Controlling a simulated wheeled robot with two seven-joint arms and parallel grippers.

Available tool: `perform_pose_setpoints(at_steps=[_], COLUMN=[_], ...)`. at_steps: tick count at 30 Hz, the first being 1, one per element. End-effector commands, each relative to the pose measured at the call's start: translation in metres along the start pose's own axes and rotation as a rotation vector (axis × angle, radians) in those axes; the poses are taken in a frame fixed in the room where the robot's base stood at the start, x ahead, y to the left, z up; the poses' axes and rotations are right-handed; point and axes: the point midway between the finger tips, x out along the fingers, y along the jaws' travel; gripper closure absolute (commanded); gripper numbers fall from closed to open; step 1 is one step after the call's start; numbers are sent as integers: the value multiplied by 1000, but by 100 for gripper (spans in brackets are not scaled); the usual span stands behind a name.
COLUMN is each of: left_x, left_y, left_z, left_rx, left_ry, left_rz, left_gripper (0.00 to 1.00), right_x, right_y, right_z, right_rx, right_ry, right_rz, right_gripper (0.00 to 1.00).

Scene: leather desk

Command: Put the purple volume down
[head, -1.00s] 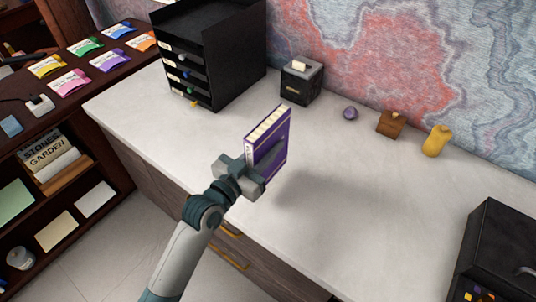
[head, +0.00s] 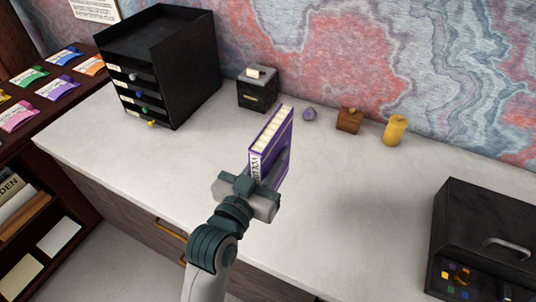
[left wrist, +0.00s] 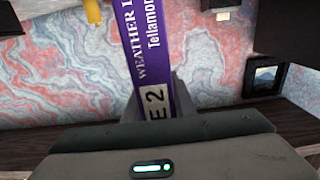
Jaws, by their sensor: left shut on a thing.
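The purple volume (head: 270,150) is a thick upright book with a purple cover and cream page edges. My left gripper (head: 262,180) is shut on its lower part and holds it over the pale desk top (head: 350,215). In the left wrist view, the purple spine (left wrist: 155,50) shows white lettering and a white label with a "2", between my fingers. Whether the book's lower edge touches the desk is hidden by the gripper. My right gripper is not in view.
A black drawer unit (head: 165,65) stands at the back left, beside a small dark box (head: 257,92). A purple stone (head: 309,114), a wooden block (head: 349,120) and a yellow figure (head: 395,130) line the back. A black case (head: 485,240) stands at the right. The middle desk is clear.

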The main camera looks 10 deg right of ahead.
Motion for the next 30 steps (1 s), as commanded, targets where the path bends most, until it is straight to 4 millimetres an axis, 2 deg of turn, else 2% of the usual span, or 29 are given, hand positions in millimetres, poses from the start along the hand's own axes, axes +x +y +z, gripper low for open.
perform_pose_setpoints(at_steps=[12, 17, 20, 23, 30], left_x=[0, -4, -10, -21, -68], left_y=[-1, -16, -37, -67, -159], left_z=[-2, -2, -1, 0, 3], left_rx=[-1, -3, -8, -15, -19], left_ry=[4, 5, 6, 6, 9], left_rz=[-2, -33, -79, -148, -364], left_gripper=[100, 100, 100, 100, 100], right_x=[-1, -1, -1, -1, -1], right_y=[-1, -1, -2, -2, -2], right_z=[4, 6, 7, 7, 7], right_rx=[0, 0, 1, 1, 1], right_ry=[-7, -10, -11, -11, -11], right_rz=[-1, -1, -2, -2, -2], right_gripper=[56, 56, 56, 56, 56])
